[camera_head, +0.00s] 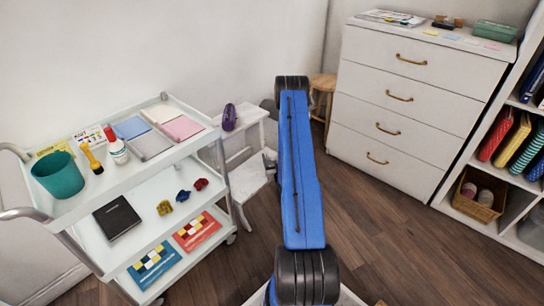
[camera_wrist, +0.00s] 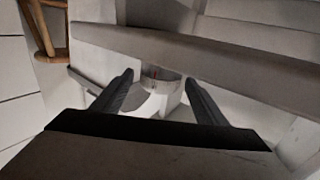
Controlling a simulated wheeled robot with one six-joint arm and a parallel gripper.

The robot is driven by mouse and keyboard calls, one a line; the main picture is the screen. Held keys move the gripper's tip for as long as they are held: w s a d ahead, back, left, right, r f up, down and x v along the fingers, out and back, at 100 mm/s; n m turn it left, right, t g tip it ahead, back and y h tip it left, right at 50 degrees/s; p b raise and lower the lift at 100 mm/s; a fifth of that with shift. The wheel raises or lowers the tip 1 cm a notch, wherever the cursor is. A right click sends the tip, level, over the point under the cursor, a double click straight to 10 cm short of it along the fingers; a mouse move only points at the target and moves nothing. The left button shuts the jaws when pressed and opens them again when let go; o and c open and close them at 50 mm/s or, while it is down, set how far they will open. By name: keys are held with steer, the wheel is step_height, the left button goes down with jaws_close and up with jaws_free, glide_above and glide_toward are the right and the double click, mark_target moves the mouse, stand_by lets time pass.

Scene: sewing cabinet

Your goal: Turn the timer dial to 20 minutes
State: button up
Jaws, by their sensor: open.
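In the wrist view, a small round white thing (camera_wrist: 172,88) with a red mark and fine dark marks on its face appears to be the timer. Its dial reading is too small to tell. My gripper (camera_wrist: 159,77) is open, with one dark finger on each side of the timer in the picture. I see nothing held between the fingers. I cannot tell whether they touch the timer. In the head view, I cannot make out the timer or my fingertips; my blue arm covers the middle.
A pale bar (camera_wrist: 230,62) crosses the wrist view close to the timer. A loaded white cart (camera_head: 150,184) stands left, a white drawer chest (camera_head: 410,105) right.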

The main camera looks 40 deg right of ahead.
steer(key=shift+x, duration=0.85)
steer(key=c, duration=1.1)
steer(key=shift+w+a+m+g+h, duration=0.1)
steer(key=shift+m+g+h, duration=0.65)
steer(key=shift+h, duration=0.25)
steer(key=shift+m+g+h, duration=0.35)
steer(key=shift+m+h, duration=0.1)
steer(key=shift+h, duration=0.05)
steer(key=o, duration=1.1)
